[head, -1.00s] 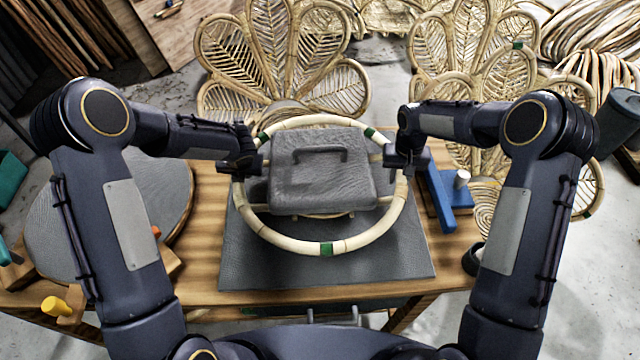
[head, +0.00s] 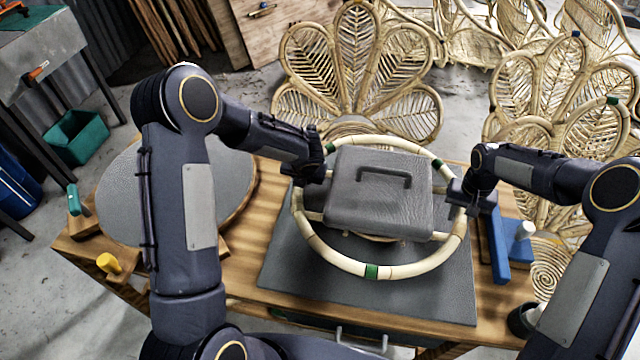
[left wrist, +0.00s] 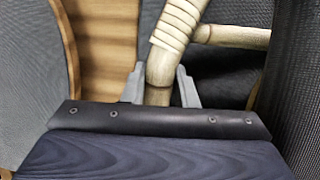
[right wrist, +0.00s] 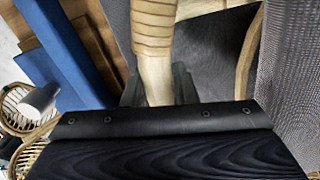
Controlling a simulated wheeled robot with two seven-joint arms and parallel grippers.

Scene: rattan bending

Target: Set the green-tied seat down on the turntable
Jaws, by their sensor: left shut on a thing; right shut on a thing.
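The green-tied seat is a round pale rattan ring (head: 335,262) with green ties. It surrounds a grey block with a handle (head: 378,200) over the grey mat. My left gripper (head: 318,178) is shut on the ring's left side; the rattan (left wrist: 160,65) shows between its fingers (left wrist: 160,88). My right gripper (head: 464,195) is shut on the ring's right side; the rattan (right wrist: 155,75) passes between its fingers (right wrist: 158,92). The turntable, a grey disc with a wooden rim (head: 120,190), lies at the table's left, partly hidden by my left arm.
The grey mat (head: 290,260) lies on the wooden table under the ring. A blue fixture with a white peg (head: 497,245) stands at the right. A yellow knob (head: 108,263) and a teal handle (head: 74,200) sit by the turntable. Rattan chair backs (head: 350,60) stand behind.

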